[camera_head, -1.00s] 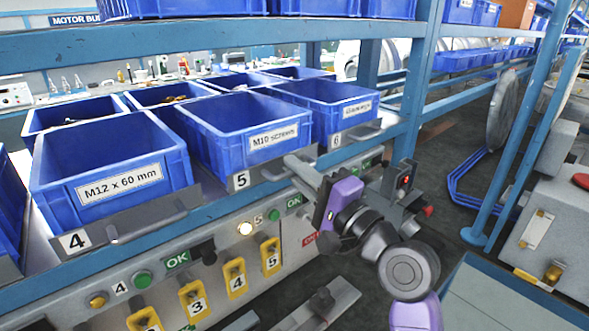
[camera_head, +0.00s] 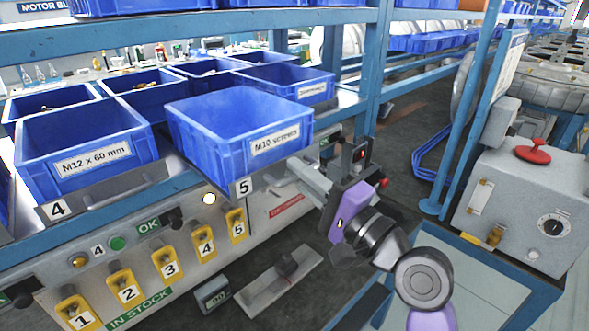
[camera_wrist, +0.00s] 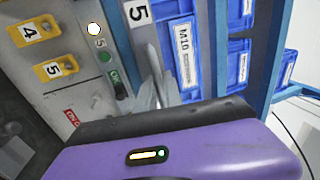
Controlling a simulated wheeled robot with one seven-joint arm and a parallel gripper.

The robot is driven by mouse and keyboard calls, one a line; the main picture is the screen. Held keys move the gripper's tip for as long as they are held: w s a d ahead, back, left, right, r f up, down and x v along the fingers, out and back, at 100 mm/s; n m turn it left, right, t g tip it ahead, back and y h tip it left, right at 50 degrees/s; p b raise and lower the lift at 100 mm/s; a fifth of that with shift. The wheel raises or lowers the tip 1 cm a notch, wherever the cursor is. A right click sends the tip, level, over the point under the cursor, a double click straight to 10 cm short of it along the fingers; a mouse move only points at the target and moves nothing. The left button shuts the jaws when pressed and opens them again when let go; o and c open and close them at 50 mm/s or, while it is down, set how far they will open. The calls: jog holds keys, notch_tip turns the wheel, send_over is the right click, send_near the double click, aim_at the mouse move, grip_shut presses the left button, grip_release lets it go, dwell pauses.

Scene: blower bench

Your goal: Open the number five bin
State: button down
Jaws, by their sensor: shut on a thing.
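The number five bin (camera_head: 215,150) is a blue open-topped box labelled M10 screws, on a grey tray front with a white 5 plate (camera_head: 243,187). It juts out from the shelf, forward of the bins beside it. My gripper (camera_head: 300,173), with a purple and black body, is at the right part of this tray front. Its grey fingers are shut on the tray's handle, which they mostly hide. In the wrist view the fingers (camera_wrist: 157,92) reach up to the tray beside the 5 plate (camera_wrist: 138,12) and the bin (camera_wrist: 178,45).
The number four bin (camera_head: 85,155) stands to the left on the shelf, another blue bin (camera_head: 285,84) behind right. Below is a panel with yellow numbered switches (camera_head: 205,243) and a lit lamp (camera_head: 209,198). A blue post (camera_head: 372,75) and grey control box (camera_head: 525,200) stand right.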

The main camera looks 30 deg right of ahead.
jog(key=shift+f, duration=0.1)
jog(key=c, duration=1.8)
grip_release()
jog(key=shift+o, duration=0.2)
jog(key=shift+s, duration=0.1)
jog(key=b+v, duration=0.1)
jog(key=v, duration=0.6)
jog(key=shift+s+b, duration=0.3)
jog(key=shift+b, duration=0.05)
jog(key=shift+d, duration=0.15)
